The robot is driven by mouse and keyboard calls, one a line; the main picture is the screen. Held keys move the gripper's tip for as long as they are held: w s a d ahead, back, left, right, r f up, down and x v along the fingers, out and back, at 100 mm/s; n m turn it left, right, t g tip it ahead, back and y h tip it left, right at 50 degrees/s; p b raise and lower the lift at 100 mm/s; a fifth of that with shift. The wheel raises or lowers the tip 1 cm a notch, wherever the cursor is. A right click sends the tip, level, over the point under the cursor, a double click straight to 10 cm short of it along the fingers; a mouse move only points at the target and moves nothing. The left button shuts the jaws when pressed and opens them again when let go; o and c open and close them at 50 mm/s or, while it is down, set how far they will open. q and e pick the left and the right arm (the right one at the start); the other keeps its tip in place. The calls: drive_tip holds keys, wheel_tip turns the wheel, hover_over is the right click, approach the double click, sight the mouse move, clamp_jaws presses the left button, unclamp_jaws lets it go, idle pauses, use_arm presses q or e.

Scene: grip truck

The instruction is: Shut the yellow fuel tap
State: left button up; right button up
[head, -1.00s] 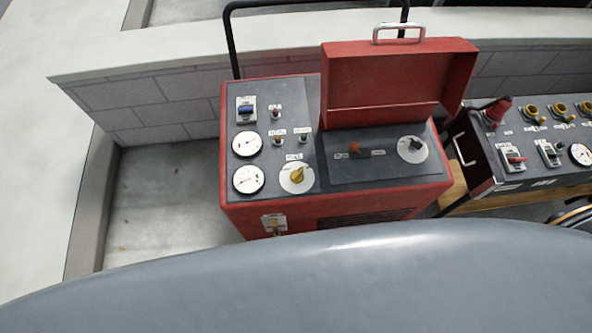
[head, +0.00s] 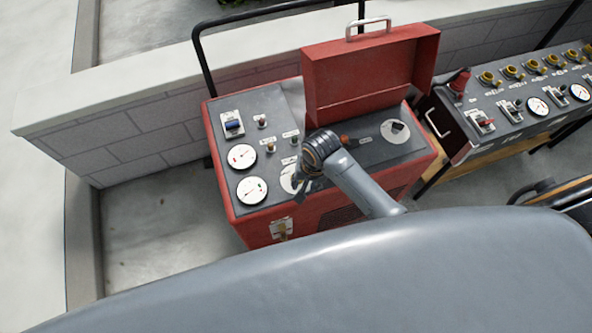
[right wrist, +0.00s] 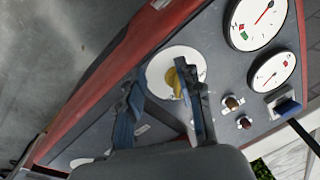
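A yellow knob (right wrist: 172,80) sits on a round white plate (right wrist: 158,70) on the dark top panel of a red machine. In the head view my right arm hides the knob, and only part of the white plate (head: 287,183) shows. My right gripper (right wrist: 163,95) is open, its fingers apart and pointing at the plate, with the knob close to the right finger. I cannot tell whether they touch. A small yellowish tap (head: 282,229) is on a pale plate on the machine's front face. The labels are too small to read. My left gripper is not in view.
White gauges (head: 251,190) and a blue switch (head: 233,126) are near the knob. A raised red lid (head: 365,70) stands behind my arm. A second panel with yellow knobs (head: 512,73) is at the right. Bare floor (head: 150,230) lies to the left.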

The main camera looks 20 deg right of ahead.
drive_tip(key=w+r+m+g+h, duration=0.1)
drive_tip(key=w+r+m, duration=0.35)
drive_tip(key=r, duration=0.65)
drive_tip(key=f, duration=1.3)
drive_tip(key=shift+w+a+f+p, duration=0.25)
drive_tip(key=shift+w+f+p, duration=0.1)
drive_tip(key=shift+w, duration=0.05)
drive_tip(key=shift+c, duration=0.4)
clamp_jaws()
